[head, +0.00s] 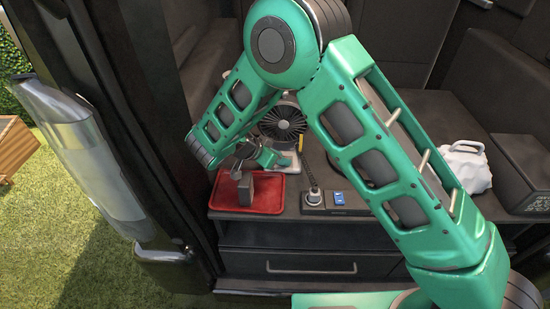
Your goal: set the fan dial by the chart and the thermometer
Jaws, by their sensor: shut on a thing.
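A small dark fan (283,121) with a round bladed front stands at the back of the dark surface. A pale base shows below it, partly behind my arm; I cannot make out its dial. My gripper (238,170) is left of the fan's base, above the red tray. It is shut, apparently on a dark grey block (246,191) at its fingertips. I cannot tell whether the block touches the tray. A small blue-faced device (338,198) lies right of the tray; its markings are too small to read. No chart or thermometer can be made out for sure.
The red tray (285,207) lies at the surface's front left. A dark fitting with a round knob (313,197) sits between it and the blue device. A white lumpy bag (464,166) and a dark box (524,170) are at right. A drawer (310,267) is below.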

